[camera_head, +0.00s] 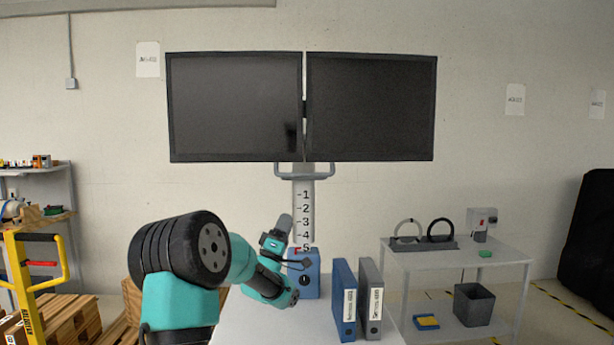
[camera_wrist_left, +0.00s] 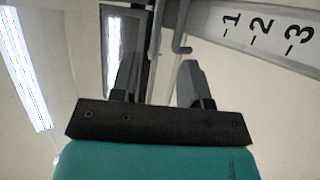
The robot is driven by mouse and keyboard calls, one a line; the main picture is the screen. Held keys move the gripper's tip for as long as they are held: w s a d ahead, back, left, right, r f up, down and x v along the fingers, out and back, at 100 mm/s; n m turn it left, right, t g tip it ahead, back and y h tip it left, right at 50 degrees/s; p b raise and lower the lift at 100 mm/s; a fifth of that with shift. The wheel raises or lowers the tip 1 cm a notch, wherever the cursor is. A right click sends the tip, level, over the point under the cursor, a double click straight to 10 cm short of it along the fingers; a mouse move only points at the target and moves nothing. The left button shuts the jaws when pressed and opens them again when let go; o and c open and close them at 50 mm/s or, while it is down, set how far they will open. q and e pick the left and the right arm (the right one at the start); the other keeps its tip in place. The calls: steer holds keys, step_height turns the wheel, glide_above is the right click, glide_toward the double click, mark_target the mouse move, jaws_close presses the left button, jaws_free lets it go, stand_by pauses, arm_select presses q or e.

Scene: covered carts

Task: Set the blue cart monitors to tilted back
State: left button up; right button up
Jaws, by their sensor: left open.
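Two dark monitors, a left one (camera_head: 234,106) and a right one (camera_head: 371,108), hang side by side facing me; they look about upright, though their exact tilt is hard to tell. A grey handle bar (camera_head: 305,176) runs below their inner edges. They sit on a pale post (camera_head: 304,205) numbered downward from 1. My left gripper (camera_head: 285,225) is in front of the post, below the handle. In the left wrist view my left gripper (camera_wrist_left: 159,62) is open and empty, with the handle (camera_wrist_left: 181,35) and the numbered post (camera_wrist_left: 255,32) beyond its fingers. My right gripper is out of view.
A blue box (camera_head: 306,280) with a dark knob stands at the post's foot on a white top (camera_head: 270,325). A blue binder (camera_head: 344,300) and a grey binder (camera_head: 371,300) stand to its right. A side table (camera_head: 475,252) stands at right, a yellow frame (camera_head: 28,285) at left.

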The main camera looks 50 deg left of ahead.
mark_target(306, 174)
arm_select(q)
steer(key=x, duration=1.7)
steer(key=shift+r, duration=0.15)
jaws_close()
